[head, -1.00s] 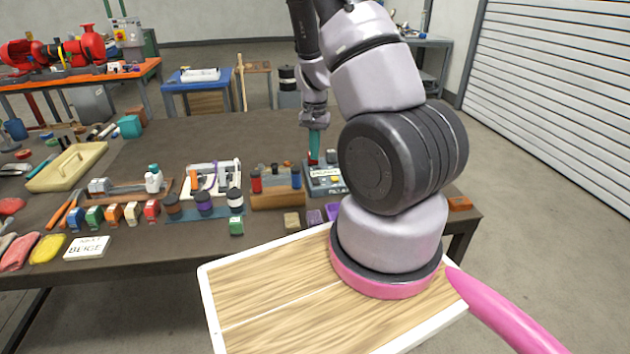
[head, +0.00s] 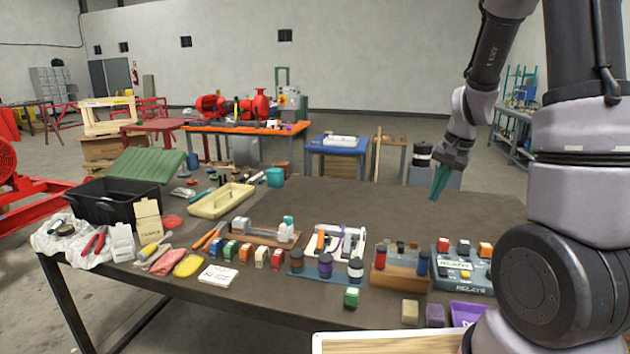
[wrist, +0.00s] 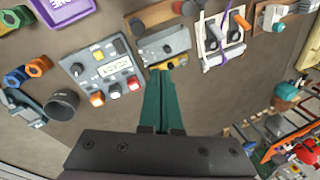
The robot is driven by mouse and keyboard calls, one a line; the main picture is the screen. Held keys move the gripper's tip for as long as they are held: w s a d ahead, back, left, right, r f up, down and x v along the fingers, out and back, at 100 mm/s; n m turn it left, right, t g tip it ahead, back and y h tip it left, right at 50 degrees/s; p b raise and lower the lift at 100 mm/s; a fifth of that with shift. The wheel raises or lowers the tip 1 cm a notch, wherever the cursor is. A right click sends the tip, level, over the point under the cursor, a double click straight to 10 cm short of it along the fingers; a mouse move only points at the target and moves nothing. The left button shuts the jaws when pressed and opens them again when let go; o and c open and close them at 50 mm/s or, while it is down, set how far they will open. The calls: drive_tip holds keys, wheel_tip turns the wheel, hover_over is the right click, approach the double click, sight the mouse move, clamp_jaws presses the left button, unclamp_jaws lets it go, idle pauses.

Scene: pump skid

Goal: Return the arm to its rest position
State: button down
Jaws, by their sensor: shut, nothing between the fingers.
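My gripper (head: 437,183) hangs in the air above the right part of the dark workbench (head: 400,200), its teal fingers pointing down. The fingers are shut with nothing between them. In the wrist view the shut teal fingers (wrist: 163,101) reach up the middle of the picture, over the bench. The relay box (head: 462,264) with red, white and orange knobs stands on the bench below and in front of my gripper. It also shows left of the fingers in the wrist view (wrist: 105,72). My arm rises at the right side of the head view.
Coloured blocks line the front of the bench. A yellow tray (head: 222,200) and a black crate (head: 118,207) are farther left. The bench behind the relay box is clear.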

drive_tip(key=s+a+r+n+t, duration=0.2)
drive_tip(key=s+a+r, duration=0.1)
drive_tip(key=s+r, duration=0.6)
drive_tip(key=s+a+r+n+t, duration=0.1)
drive_tip(key=s+a+r+t, duration=0.2)
drive_tip(key=s+r, duration=0.6)
wheel_tip(320, 180, up, 4)
drive_tip(key=shift+s+a+f+n, duration=0.1)
drive_tip(key=shift+s+a+n, duration=0.3)
drive_tip(key=shift+a, duration=0.05)
